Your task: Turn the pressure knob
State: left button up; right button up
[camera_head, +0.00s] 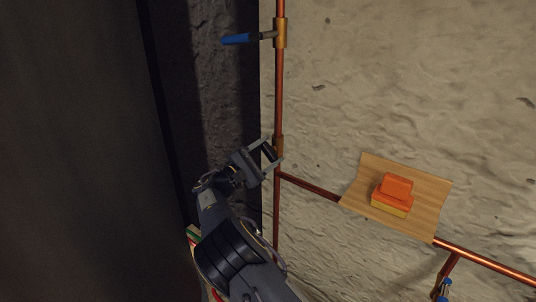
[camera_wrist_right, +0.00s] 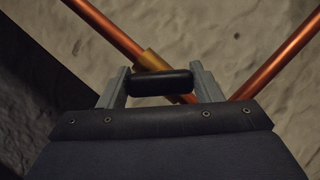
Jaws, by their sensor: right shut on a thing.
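My right gripper (camera_head: 269,155) is at the vertical copper pipe, beside a brass fitting (camera_head: 278,146) just above the pipe junction. In the right wrist view its two grey fingers (camera_wrist_right: 163,85) are shut on a black rounded knob (camera_wrist_right: 161,83), one finger at each end. The brass fitting also shows right behind the knob in the wrist view (camera_wrist_right: 151,61). In the head view the knob is mostly hidden by the gripper. My left gripper is not in view.
A blue-handled valve (camera_head: 239,39) sits higher on the copper pipe (camera_head: 280,90). A wooden board (camera_head: 358,197) with an orange and yellow block (camera_head: 393,195) is at the right, over the side pipe (camera_head: 308,187). Another blue-handled valve (camera_head: 444,289) is at lower right. A rough stone wall stands behind.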

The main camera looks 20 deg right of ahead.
jog(key=shift+f, duration=0.1)
dwell(0.4)
jog(key=o, duration=1)
jog(key=shift+c, duration=0.2)
jog(key=p+v, duration=0.1)
jog(key=v, duration=0.6)
jog(key=shift+a, duration=0.4)
jog(key=shift+s, duration=0.1)
